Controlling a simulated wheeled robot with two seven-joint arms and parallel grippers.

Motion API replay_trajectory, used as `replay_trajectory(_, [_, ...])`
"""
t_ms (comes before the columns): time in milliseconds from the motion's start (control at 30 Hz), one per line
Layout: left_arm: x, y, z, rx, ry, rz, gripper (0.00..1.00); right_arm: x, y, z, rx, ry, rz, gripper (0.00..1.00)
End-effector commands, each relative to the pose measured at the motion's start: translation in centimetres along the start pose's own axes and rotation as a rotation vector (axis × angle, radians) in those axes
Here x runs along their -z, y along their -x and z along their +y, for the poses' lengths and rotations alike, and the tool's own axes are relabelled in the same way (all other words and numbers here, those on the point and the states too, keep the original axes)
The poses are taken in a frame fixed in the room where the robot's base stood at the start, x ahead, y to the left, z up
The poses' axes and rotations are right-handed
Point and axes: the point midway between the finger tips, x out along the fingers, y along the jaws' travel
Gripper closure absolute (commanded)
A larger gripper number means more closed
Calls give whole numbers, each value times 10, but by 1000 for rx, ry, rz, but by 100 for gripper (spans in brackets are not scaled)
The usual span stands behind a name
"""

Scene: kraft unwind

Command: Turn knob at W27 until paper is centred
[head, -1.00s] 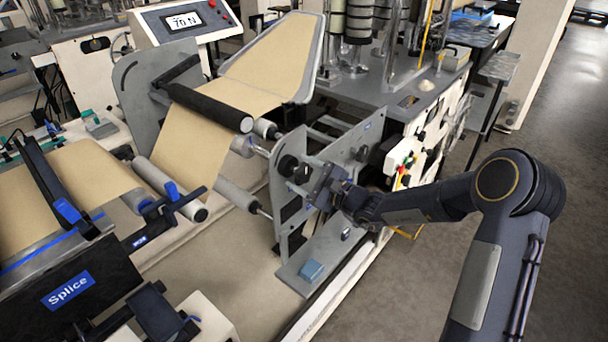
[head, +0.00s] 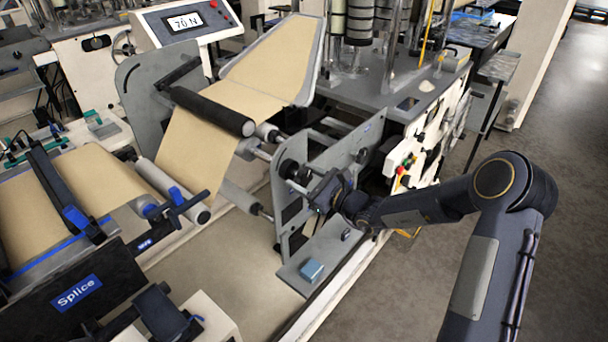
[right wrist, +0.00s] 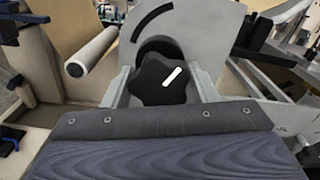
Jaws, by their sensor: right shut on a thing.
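The black lobed knob (right wrist: 160,80) with a white mark shows in the right wrist view, in front of a grey plate with a dark curved slot. My right gripper (head: 318,194) is at the near side of the grey unwind frame (head: 352,150) and is shut on the knob; its fingertips are hard to make out. The knob's lower part is hidden behind a dark edge in the wrist view. The brown kraft paper (head: 195,140) runs under a black roller (head: 210,110) and down to a pale lower roller (head: 196,210). My left gripper is not in view.
A console (head: 188,22) reads 70 N. The splice table with a "Splice" label (head: 77,291) stands at the lower left. A small blue block (head: 312,269) lies on the grey ledge below my gripper. Open floor lies at the right.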

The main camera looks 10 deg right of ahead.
Motion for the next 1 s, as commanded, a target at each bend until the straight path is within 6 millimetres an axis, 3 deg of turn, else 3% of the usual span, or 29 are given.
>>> replay_trajectory(700, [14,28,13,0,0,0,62,-1,0,0,1,-431,2,70])
replay_trajectory(1000, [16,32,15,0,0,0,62,0,0,0,0,-516,2,70])
